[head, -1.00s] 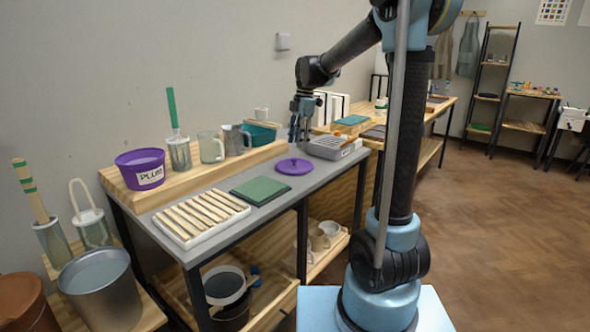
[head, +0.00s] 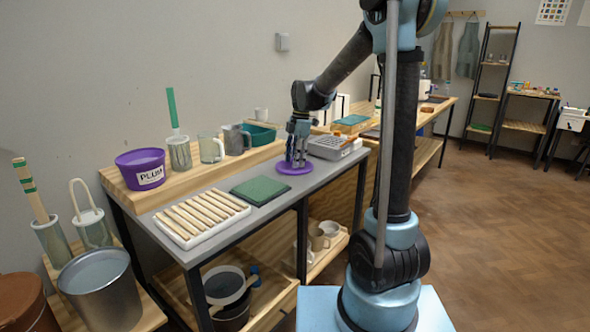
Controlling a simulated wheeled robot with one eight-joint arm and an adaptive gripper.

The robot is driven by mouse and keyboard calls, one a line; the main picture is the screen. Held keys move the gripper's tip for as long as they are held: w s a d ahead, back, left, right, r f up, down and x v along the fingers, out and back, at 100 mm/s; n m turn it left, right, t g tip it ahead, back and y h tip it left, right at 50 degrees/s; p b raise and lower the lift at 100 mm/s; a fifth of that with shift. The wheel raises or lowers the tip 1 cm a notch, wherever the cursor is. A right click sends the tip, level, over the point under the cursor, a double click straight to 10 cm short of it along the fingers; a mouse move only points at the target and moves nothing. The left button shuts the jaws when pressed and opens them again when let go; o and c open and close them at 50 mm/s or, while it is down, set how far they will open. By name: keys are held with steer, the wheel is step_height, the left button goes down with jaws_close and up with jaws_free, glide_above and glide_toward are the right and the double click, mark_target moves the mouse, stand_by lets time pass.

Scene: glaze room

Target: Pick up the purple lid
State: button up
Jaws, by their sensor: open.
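The purple lid (head: 284,168) lies flat on the grey worktop, right of the green mat and in front of the grey tray. My gripper (head: 296,161) points straight down over the lid, with its fingertips at or just above the lid's top. It is open. The fingers hide the lid's knob and part of its disc, and I cannot tell whether they touch it. The purple tub labelled PLUM (head: 141,168) stands open on the wooden shelf at the left.
The green mat (head: 260,190) and a white rack of wooden slats (head: 185,237) lie left of the lid. The grey tray (head: 330,145) sits close behind it to the right.

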jaws_close()
